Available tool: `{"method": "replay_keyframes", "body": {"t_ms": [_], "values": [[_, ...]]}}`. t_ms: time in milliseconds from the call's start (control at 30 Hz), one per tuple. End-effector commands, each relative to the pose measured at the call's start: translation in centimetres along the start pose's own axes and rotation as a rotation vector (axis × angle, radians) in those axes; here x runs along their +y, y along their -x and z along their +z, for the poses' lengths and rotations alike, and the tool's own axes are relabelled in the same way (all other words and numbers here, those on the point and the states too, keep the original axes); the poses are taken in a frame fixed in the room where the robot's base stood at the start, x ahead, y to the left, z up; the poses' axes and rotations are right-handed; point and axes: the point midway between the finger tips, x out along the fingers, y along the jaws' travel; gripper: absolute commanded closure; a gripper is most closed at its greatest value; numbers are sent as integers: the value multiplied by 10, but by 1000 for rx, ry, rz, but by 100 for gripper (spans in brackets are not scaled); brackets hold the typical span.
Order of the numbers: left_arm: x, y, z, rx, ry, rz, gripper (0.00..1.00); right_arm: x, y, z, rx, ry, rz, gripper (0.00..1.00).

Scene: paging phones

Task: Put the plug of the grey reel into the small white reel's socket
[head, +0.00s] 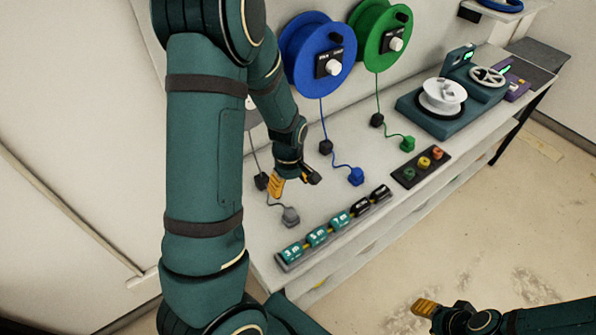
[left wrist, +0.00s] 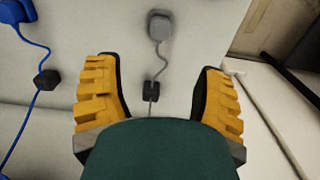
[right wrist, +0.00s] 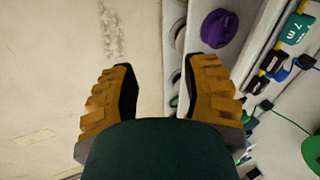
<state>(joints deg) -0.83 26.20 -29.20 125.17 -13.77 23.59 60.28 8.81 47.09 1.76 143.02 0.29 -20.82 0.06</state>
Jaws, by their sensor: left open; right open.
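The grey plug (head: 290,216) lies on the bench at the end of a thin grey cord, which runs through a small black block (head: 262,181). The grey reel is almost wholly hidden behind my left arm. In the left wrist view the plug (left wrist: 159,26) is beyond my fingertips, and the black block (left wrist: 151,90) shows between the fingers. My left gripper (head: 293,183) is open above the bench near the block and holds nothing. A small white reel (head: 443,96) sits on a dark teal machine; I cannot make out its socket. My right gripper (head: 440,314) is open and empty, over the floor.
A blue reel (head: 318,55) and a green reel (head: 380,35) hang on the wall; their plugs (head: 356,176) (head: 407,143) lie on the bench. A row of labelled cylinders (head: 317,237) lines the front edge, beside a black button panel (head: 420,167). A purple reel (right wrist: 218,28) is below.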

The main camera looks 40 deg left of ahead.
Motion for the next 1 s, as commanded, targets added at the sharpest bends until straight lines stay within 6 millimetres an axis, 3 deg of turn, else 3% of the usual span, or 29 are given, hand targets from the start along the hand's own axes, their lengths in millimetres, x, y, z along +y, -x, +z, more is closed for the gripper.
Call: {"method": "replay_keyframes", "body": {"t_ms": [167,367,700,1000], "values": [[-1,-2,-4,4,20,-4,31,2,-5,0,0,1,0,53],[-1,-23,-3,3,18,-3,31,8,-25,3,0,1,3,53],[-1,-80,-3,3,16,-4,31,26,-76,10,-2,2,13,53],[-1,-128,-3,3,17,-4,31,38,-106,28,-40,13,8,53]]}}
